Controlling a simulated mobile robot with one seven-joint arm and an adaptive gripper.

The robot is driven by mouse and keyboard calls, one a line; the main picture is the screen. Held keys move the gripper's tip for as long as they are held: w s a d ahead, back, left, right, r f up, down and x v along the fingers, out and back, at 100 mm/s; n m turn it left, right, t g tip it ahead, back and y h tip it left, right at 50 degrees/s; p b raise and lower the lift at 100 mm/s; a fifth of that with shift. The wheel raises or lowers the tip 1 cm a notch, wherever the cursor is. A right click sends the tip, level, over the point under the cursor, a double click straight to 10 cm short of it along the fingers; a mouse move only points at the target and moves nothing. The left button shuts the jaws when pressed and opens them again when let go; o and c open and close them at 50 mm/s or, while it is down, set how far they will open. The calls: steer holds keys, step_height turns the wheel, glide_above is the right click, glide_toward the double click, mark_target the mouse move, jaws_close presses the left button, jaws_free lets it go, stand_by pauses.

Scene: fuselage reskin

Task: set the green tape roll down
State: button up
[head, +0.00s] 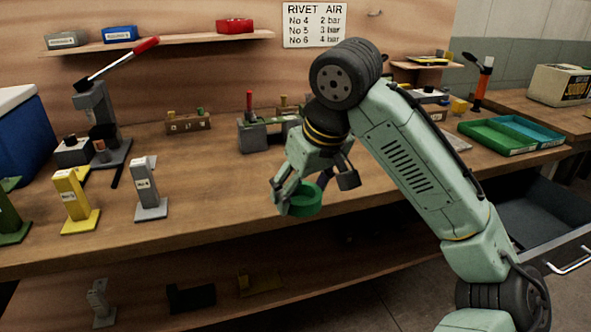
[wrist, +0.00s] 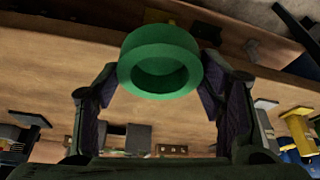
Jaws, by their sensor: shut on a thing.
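The green tape roll (head: 304,202) is held in my gripper (head: 298,195) near the front edge of the wooden workbench (head: 200,195). In the wrist view the green tape roll (wrist: 160,48) sits between the two fingers of my gripper (wrist: 160,85), its hole facing the camera. The fingers close on its sides. In the head view the roll appears above the bench top near the front edge; I cannot tell how large the gap beneath it is. My fingers partly cover the roll in the head view.
A grey stand (head: 149,190) and a yellow stand (head: 74,202) are on the bench to the left. A grey fixture (head: 262,134) stands behind the gripper. Green and blue trays (head: 497,138) lie at right. An open drawer (head: 545,215) juts out below. Bench between grey stand and gripper is clear.

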steer(key=shift+w+r, duration=0.1)
steer(key=shift+w, duration=0.3)
steer(key=w+p, duration=0.1)
steer(key=w, duration=0.4)
steer(key=w+f+p, duration=0.1)
steer(key=w, duration=0.4)
steer(key=w+a+p, duration=0.1)
steer(key=w, duration=0.4)
steer(key=shift+f, duration=0.2)
steer(key=shift+f+p, duration=0.35)
steer(key=shift+f, duration=1.55)
steer(key=o, duration=1.2)
steer(key=shift+c, duration=0.2)
steer(key=shift+r, duration=0.25)
steer(key=v, duration=1.1)
steer(key=shift+s+r+b, duration=0.2)
steer(key=shift+r+b, duration=0.1)
steer(key=shift+r, duration=0.05)
